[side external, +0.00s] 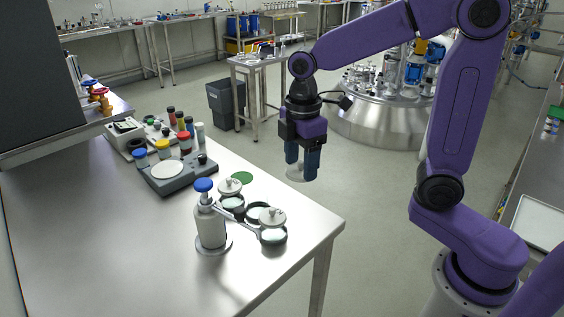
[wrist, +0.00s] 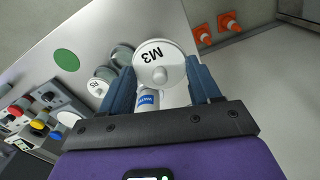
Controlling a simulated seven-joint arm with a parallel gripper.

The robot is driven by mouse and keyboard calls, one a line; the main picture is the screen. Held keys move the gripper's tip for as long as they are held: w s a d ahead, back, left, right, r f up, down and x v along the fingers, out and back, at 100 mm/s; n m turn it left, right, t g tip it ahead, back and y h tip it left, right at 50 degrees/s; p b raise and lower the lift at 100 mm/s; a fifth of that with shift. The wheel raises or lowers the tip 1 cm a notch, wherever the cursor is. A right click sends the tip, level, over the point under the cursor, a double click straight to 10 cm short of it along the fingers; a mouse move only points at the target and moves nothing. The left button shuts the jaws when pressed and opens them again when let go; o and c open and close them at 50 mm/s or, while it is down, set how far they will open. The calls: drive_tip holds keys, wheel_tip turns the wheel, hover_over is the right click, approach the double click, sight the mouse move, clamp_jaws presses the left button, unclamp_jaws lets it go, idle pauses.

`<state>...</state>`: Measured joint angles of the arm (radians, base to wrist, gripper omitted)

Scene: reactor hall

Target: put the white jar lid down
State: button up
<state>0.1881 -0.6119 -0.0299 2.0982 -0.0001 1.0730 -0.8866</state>
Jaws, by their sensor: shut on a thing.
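The white jar lid (wrist: 150,52), marked M3 with a round knob, is between my fingers in the wrist view. In the side view it shows as a pale disc (side external: 294,174) at the fingertips. My gripper (side external: 301,172) is shut on it and points down, in the air beyond the table's right edge; its blue fingers also show in the wrist view (wrist: 163,80). Two other knobbed white lids, one at the back (side external: 230,187) and one at the front (side external: 272,217), are by the dark-rimmed round jars. The back lid's exact support is unclear.
A blue-capped dispenser (side external: 210,228) stands left of the jars on the steel table (side external: 120,262). A green disc (side external: 242,178) lies behind them. A grey device (side external: 180,172) and several coloured-cap bottles stand farther left. The table's front left is clear.

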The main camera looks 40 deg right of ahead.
drive_tip(key=shift+s+d+r, duration=0.1)
drive_tip(key=shift+s+r, duration=0.1)
drive_tip(key=shift+s, duration=0.25)
drive_tip(key=shift+s+d+r, duration=0.1)
drive_tip(key=shift+s+r, duration=0.1)
drive_tip(key=shift+s, duration=0.2)
drive_tip(key=w+d+f, duration=0.1)
drive_tip(key=w, duration=0.5)
hover_over(241, 178)
drive_tip(key=f, duration=1.3)
drive_tip(key=shift+s, duration=0.35)
drive_tip(key=shift+w+f, duration=0.25)
drive_tip(key=shift+f, duration=1.65)
drive_tip(key=shift+f, duration=0.1)
